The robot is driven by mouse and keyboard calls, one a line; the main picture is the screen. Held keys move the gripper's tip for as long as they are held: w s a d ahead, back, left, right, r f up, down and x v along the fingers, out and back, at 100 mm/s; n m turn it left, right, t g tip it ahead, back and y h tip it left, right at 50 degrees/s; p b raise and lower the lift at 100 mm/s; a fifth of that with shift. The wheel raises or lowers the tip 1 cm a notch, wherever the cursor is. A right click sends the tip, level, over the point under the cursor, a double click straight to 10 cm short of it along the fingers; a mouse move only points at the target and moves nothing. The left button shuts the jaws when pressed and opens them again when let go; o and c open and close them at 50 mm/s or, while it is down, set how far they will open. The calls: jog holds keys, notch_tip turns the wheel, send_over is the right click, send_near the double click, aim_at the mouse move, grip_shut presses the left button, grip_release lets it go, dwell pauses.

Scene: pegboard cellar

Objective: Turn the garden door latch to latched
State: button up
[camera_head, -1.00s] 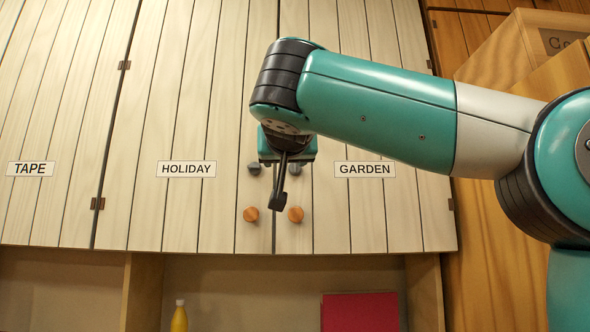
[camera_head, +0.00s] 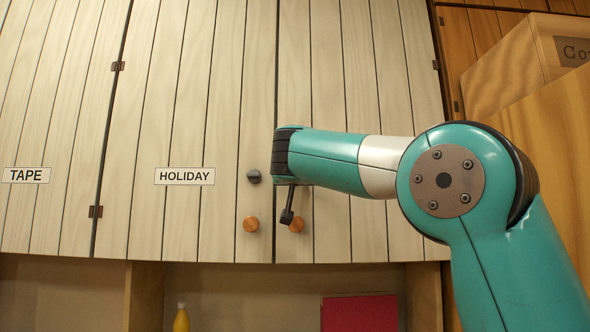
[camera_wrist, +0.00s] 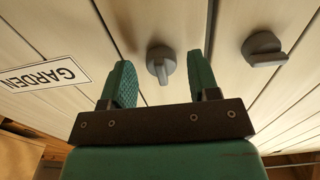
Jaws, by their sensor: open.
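The garden door (camera_head: 345,90) is a pale plank door. In the wrist view its GARDEN label (camera_wrist: 45,76) appears upside down at left. The garden latch (camera_wrist: 160,62) is a grey round knob with a raised bar, which points roughly down toward my gripper in that view. My gripper (camera_wrist: 160,68) is open, with one green finger on each side of the latch in the picture; I cannot tell whether either touches it. In the head view my arm hides the garden latch and label, and my wrist (camera_head: 288,155) is in front of that door.
The holiday door's grey latch (camera_head: 254,176) is close by and shows in the wrist view (camera_wrist: 264,49) with its bar pointing right. Wooden knobs (camera_head: 251,224) and (camera_head: 296,223) sit below. A yellow bottle (camera_head: 181,318) and red item (camera_head: 359,312) are on the shelf beneath.

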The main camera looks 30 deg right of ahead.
jog(key=shift+w+d, duration=0.4)
jog(key=shift+w, duration=0.2)
jog(key=c, duration=0.8)
jog(key=shift+c, duration=0.2)
